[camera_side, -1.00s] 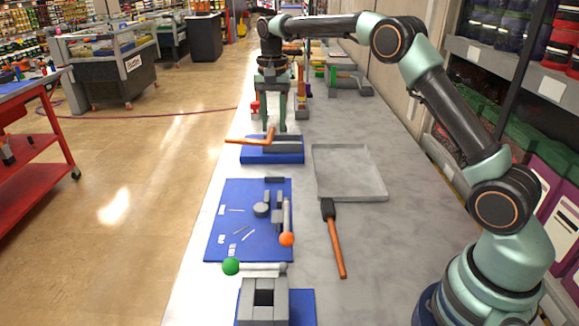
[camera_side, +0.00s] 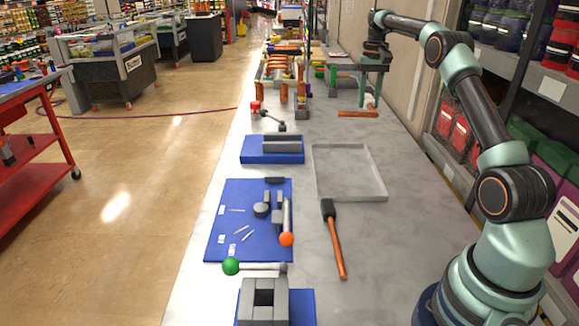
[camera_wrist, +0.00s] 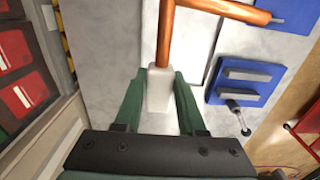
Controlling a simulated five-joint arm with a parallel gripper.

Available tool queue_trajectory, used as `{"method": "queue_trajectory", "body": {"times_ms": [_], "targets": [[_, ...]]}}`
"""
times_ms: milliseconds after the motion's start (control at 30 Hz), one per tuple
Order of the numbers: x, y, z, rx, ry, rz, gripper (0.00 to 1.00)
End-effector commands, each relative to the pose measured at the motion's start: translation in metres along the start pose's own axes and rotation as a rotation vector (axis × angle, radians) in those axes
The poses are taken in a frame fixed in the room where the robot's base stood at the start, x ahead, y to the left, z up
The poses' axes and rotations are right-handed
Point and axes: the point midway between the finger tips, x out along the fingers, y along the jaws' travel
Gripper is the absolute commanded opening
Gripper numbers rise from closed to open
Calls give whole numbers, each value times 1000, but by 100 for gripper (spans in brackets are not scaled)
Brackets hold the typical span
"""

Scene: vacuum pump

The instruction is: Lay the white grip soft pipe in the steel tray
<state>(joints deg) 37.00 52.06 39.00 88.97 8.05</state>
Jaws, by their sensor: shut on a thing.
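The soft pipe has a copper-coloured T-shaped part (camera_side: 358,114) and a white grip (camera_side: 370,101). My gripper (camera_side: 370,103) points down, shut on the white grip. In the wrist view the white grip (camera_wrist: 160,90) sits between my green fingers (camera_wrist: 160,100), and the copper bar (camera_wrist: 225,10) crosses beyond it. The steel tray (camera_side: 382,192) is a shallow, empty, light grey tray on the table. In the side view my gripper and the pipe appear behind the tray's far edge. I cannot tell their exact height above the table.
A hammer with an orange handle (camera_side: 337,245) lies just in front of the tray. A blue fixture with grey blocks (camera_side: 272,150) stands left of it. A blue mat (camera_side: 222,210) with small parts is nearer. Shelving stands along the right side.

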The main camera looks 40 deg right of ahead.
Motion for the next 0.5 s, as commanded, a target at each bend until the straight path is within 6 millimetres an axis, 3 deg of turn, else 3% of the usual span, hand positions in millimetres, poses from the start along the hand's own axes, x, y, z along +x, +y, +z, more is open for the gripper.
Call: {"method": "queue_trajectory", "body": {"times_ms": [167,500], "targets": [[25,5,0,-2,-5,1,0],[108,4,0,-1,-4,0,0]]}}
